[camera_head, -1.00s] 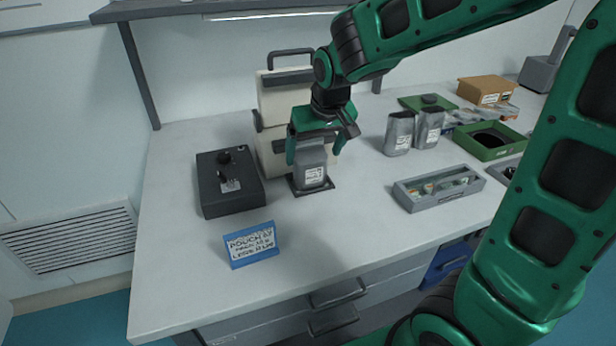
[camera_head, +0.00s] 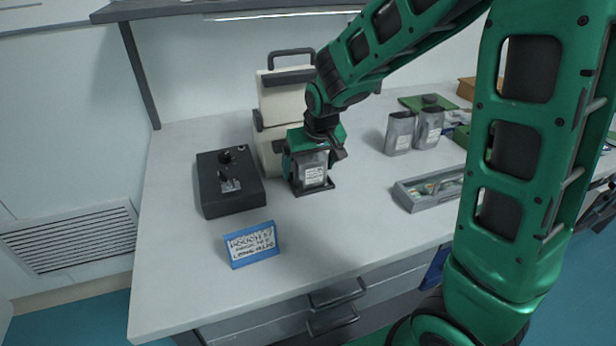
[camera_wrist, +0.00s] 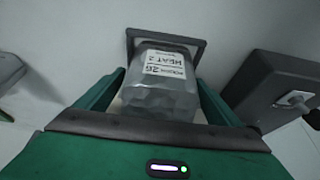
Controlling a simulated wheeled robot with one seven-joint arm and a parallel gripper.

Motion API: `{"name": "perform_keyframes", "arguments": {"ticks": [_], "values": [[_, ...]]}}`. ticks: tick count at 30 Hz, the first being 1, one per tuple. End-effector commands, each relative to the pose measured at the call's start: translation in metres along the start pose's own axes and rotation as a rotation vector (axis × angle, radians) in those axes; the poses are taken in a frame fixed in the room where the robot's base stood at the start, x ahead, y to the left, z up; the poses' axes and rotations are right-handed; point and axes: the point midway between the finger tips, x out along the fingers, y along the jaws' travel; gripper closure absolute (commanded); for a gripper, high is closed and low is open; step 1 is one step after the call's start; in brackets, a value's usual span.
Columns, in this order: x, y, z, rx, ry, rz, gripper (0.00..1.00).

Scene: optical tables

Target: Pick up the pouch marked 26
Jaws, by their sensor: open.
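The pouch marked 26 (camera_wrist: 162,85) is grey with a white label, readable in the wrist view as pouch 26. It stands upright on a small dark square plate (camera_wrist: 193,45). In the head view the pouch (camera_head: 312,172) is partly covered from above by my gripper (camera_head: 309,166). My gripper's green fingers (camera_wrist: 160,97) are open, one on each side of the pouch. I cannot tell whether either finger touches it.
A black box with a knob (camera_head: 230,184) stands left of the plate. A blue-framed sign (camera_head: 252,245) is in front. Cream cases (camera_head: 285,100) stand behind. Two more grey pouches (camera_head: 400,133) and a grey tray (camera_head: 412,198) are to the right.

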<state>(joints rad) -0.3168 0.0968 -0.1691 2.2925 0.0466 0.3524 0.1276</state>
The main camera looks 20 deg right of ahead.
Motion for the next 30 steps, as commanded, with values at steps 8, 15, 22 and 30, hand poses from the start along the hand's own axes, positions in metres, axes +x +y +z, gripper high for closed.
{"name": "perform_keyframes", "arguments": {"ticks": [8, 15, 22, 30], "values": [[0.000, 0.000, 0.000, 0.000, 0.001, 0.000, 0.64], [-0.001, 0.000, -0.001, 0.000, 0.001, 0.000, 0.64], [-0.014, 0.000, -0.006, 0.000, 0.004, -0.001, 0.64], [-0.049, -0.012, -0.012, -0.004, 0.003, -0.003, 0.64]]}}
